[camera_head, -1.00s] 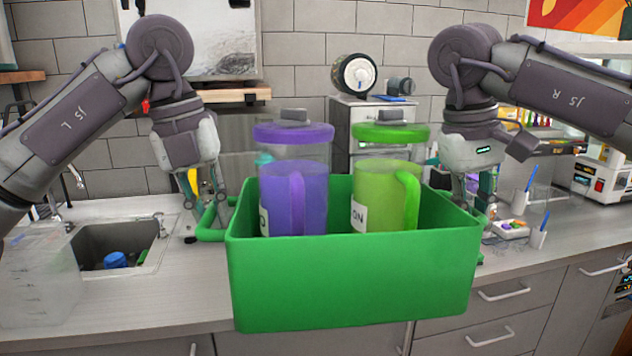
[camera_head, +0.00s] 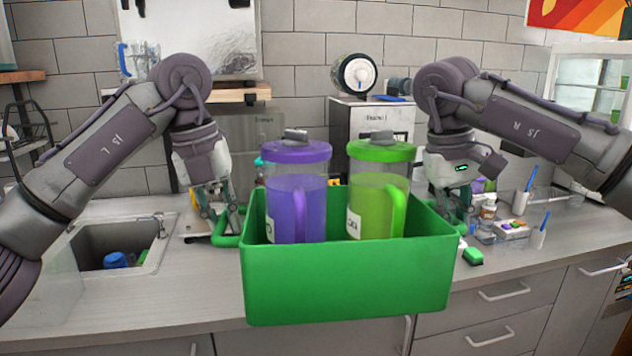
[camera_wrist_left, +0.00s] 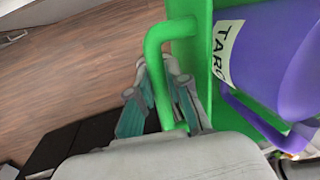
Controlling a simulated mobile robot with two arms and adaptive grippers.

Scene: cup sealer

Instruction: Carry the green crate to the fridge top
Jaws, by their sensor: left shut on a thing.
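The green crate (camera_head: 345,283) is held level between my two arms, in front of the counter in the head view. It carries a purple lidded pitcher (camera_head: 296,208) and a green lidded pitcher (camera_head: 378,205), both upright side by side. My left gripper (camera_head: 222,222) is shut on the crate's left handle; in the left wrist view its fingers (camera_wrist_left: 160,98) close around the green handle (camera_wrist_left: 155,65). My right gripper (camera_head: 455,208) is at the crate's right handle, its fingertips partly hidden by the crate. I cannot clearly identify the fridge top.
Behind the crate stands a grey-white appliance (camera_head: 372,122) with a round-faced machine (camera_head: 356,74) on it. A sink (camera_head: 112,245) lies left. Small bottles, a tray and cups with blue sticks (camera_head: 538,238) stand on the right counter. A wall shelf (camera_head: 232,95) is above left.

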